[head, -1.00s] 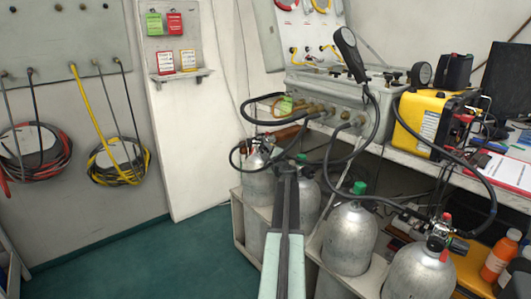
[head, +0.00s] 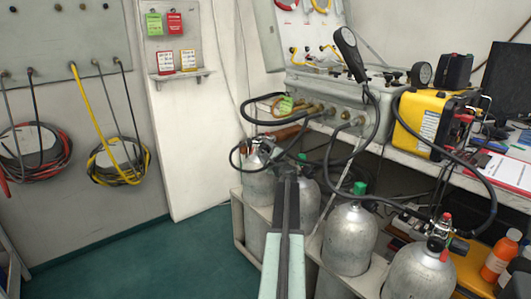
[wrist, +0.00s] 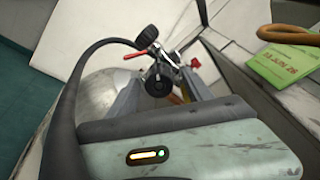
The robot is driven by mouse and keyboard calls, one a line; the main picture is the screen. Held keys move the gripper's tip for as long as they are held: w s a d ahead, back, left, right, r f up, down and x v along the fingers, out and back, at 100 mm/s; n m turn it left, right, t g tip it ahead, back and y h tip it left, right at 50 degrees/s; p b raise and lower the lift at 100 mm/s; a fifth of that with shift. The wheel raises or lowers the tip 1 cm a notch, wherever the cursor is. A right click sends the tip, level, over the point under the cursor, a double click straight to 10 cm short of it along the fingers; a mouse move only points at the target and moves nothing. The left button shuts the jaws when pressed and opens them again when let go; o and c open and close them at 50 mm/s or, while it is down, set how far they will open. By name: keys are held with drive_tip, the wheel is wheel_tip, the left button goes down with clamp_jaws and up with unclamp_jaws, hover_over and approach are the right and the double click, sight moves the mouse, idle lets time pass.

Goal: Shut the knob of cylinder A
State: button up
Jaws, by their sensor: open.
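Several silver cylinders stand in a rack. No letter marking cylinder A is readable. My gripper (head: 285,168) is beside the valve of the back-left cylinder (head: 258,187), partly blocking the view in the head picture. In the wrist view my gripper (wrist: 160,84) is open, with its two fingers on either side of a black round knob (wrist: 158,80). I cannot tell whether the fingers touch it. A second black knob (wrist: 145,34), a red lever (wrist: 136,54) and a small red part (wrist: 195,63) show on the same valve. The silver cylinder body (wrist: 100,85) lies behind.
A black hose (wrist: 62,120) curves close by on the left of the wrist view. The grey panel box (head: 320,95) is above the cylinders. More cylinders (head: 347,240) stand to the right. Green floor (head: 150,260) is clear at left.

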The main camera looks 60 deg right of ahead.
drive_tip(key=v, duration=0.7)
drive_tip(key=shift+s+a, duration=0.2)
drive_tip(key=shift+s, duration=0.1)
